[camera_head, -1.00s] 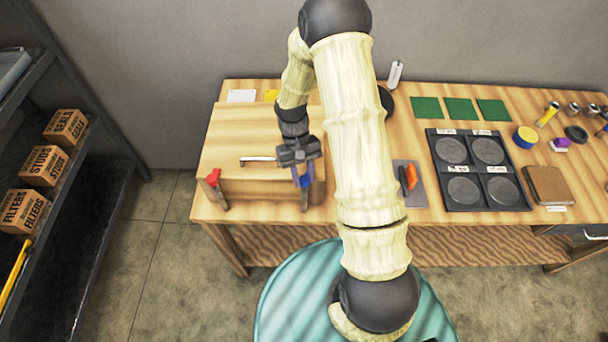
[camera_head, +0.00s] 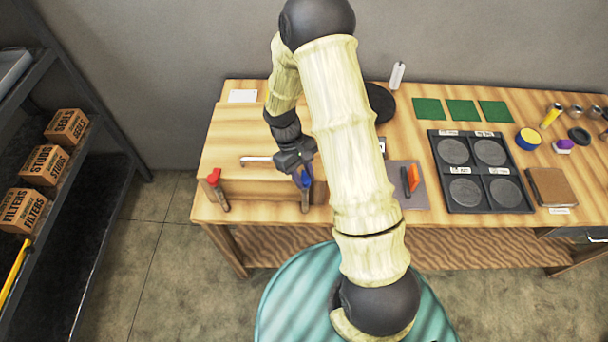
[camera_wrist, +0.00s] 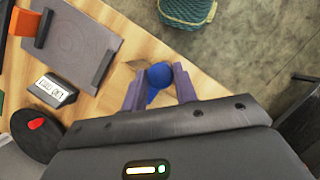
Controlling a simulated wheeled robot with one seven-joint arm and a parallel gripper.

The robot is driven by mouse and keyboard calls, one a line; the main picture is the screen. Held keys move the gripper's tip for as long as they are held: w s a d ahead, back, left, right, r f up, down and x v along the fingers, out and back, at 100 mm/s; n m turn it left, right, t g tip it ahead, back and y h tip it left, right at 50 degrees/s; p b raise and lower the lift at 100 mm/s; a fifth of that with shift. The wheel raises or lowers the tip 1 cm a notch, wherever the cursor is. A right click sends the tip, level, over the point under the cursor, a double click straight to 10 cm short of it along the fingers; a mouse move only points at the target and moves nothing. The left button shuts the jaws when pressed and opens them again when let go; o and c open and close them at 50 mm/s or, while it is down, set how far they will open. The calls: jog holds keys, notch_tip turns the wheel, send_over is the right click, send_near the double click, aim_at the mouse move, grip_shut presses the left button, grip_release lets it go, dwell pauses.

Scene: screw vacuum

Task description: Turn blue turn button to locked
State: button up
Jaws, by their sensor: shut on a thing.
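The blue turn button (camera_wrist: 158,76) shows in the wrist view between the two fingers of my gripper (camera_wrist: 160,88). The fingers are shut on it. In the head view my gripper (camera_head: 302,174) is at the front right of the wooden box (camera_head: 232,150), with the blue button (camera_head: 304,181) at its fingertips. My gripper and arm partly cover the button, and I cannot tell its exact angle. A red turn button (camera_head: 214,177) stands at the box's front left corner. A metal bar handle (camera_head: 257,159) lies between the two.
A grey plate (camera_head: 416,198) with an orange piece (camera_head: 413,177) lies right of the box. A black round base (camera_head: 378,104) stands behind my arm. A black tray (camera_head: 436,150) with several discs is further right.

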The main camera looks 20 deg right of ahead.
jog(key=shift+w+r, duration=0.1)
jog(key=shift+w, duration=0.05)
jog(key=o, duration=1)
jog(key=shift+c, duration=0.2)
jog(key=b+v, duration=0.3)
jog(key=v, duration=1.4)
jog(key=shift+r, duration=0.15)
jog(key=s+d+f+m+t+y, duration=0.1)
jog(key=s+m+t, duration=0.1)
jog(key=s, duration=0.5)
jog(key=s+d+m+t+y, duration=0.1)
jog(key=s+d+m+t, duration=0.1)
jog(key=s, duration=0.5)
jog(key=m+t, duration=0.1)
jog(key=t, duration=0.1)
jog(key=shift+s+d+f+m+t, duration=0.3)
jog(key=shift+d+f, duration=0.05)
jog(key=shift+f, duration=0.05)
